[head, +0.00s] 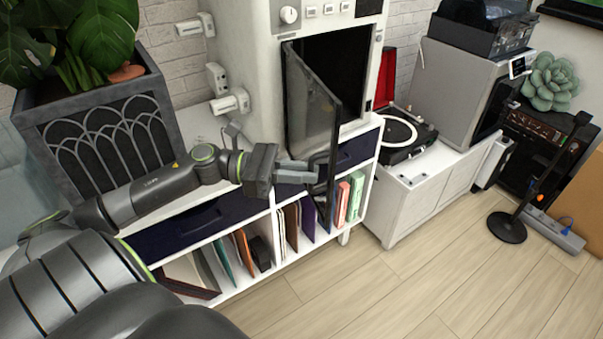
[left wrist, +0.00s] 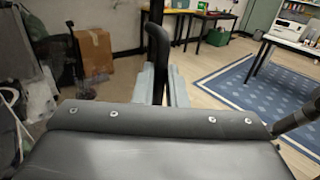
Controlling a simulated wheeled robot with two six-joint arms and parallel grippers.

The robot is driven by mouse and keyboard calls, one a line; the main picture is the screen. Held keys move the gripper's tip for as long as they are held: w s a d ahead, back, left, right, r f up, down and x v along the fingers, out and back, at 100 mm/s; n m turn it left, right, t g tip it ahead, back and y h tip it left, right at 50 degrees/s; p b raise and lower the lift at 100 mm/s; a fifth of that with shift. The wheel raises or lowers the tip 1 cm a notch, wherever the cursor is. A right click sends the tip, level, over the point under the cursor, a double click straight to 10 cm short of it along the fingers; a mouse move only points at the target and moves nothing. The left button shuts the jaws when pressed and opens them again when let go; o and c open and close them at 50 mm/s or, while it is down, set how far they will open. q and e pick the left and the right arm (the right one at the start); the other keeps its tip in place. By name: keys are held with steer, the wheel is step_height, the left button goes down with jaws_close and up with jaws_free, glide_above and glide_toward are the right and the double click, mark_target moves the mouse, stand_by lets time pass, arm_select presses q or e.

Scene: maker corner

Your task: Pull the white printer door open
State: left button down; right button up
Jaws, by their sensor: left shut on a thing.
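The white printer (head: 243,45) stands on a white cabinet in the head view. Its dark glass-like door (head: 308,105) is swung outward, and the dark chamber (head: 345,65) shows behind it. My left gripper (head: 308,172) is at the lower free edge of the door, shut on the dark door handle (head: 324,172). In the left wrist view, the handle (left wrist: 158,45) stands upright between the grey fingers of the left gripper (left wrist: 160,85). The door is seen there nearly edge-on. My right gripper is in neither view.
The white cabinet (head: 352,220) below holds several folders and books. A planter (head: 100,130) with a leafy plant stands at the left. A record player (head: 400,135) sits on a low white cabinet to the right. The wooden floor (head: 400,290) in front is clear.

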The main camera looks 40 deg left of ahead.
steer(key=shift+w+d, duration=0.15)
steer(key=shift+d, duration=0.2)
arm_select(q)
steer(key=c, duration=1.5)
jaws_free()
steer(key=shift+w+a, duration=0.1)
